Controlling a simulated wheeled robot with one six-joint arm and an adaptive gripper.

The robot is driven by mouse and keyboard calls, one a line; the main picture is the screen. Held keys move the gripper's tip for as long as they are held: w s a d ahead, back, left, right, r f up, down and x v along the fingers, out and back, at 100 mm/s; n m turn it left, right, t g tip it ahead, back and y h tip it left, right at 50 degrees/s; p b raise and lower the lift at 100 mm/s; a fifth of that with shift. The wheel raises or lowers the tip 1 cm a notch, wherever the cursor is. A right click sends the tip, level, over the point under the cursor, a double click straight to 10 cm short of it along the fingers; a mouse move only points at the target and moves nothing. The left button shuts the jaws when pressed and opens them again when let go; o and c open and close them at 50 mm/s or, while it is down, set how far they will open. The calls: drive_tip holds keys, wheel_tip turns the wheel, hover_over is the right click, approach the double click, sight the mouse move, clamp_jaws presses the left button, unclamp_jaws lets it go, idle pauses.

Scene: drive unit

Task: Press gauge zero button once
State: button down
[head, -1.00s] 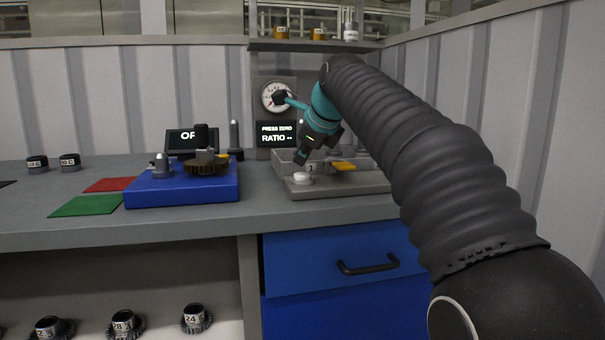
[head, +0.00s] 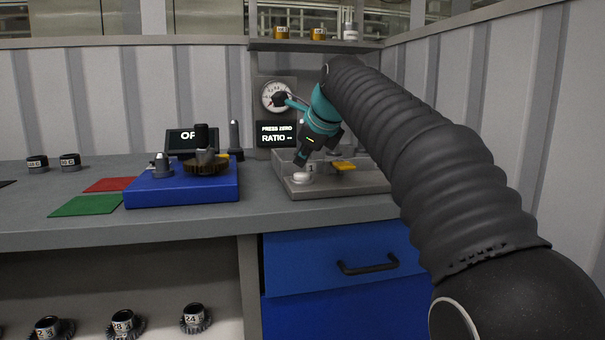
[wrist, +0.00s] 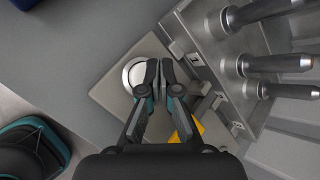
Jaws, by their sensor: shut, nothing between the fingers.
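The white round button (head: 302,178) sits at the front left of the grey gauge fixture (head: 345,187). It also shows in the wrist view (wrist: 133,74), partly behind a fingertip. My gripper (head: 300,160) is shut and empty, pointing down just above the button; in the wrist view its fingertips (wrist: 158,64) overlap the button's right side. I cannot tell whether they touch it. A display (head: 277,134) behind reads "PRESS ZERO" and "RATIO --".
A yellow part (head: 343,165) lies on the fixture right of my gripper. Upright metal posts (wrist: 270,63) stand on the right in the wrist view. A blue fixture (head: 182,187) with a dark gear stands to the left. Bare bench lies between the two fixtures.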

sight(303, 174)
drive_tip(key=shift+f, duration=0.3)
drive_tip(key=shift+f+b, duration=0.3)
drive_tip(key=shift+f, duration=0.2)
idle(0.7)
drive_tip(key=shift+r+p, duration=0.95)
drive_tip(key=shift+p, duration=0.15)
wheel_tip(303, 174, up, 4)
drive_tip(key=p, duration=0.5)
drive_tip(key=shift+r, duration=0.25)
drive_tip(key=shift+r+b, duration=0.35)
drive_tip(key=shift+r, duration=0.4)
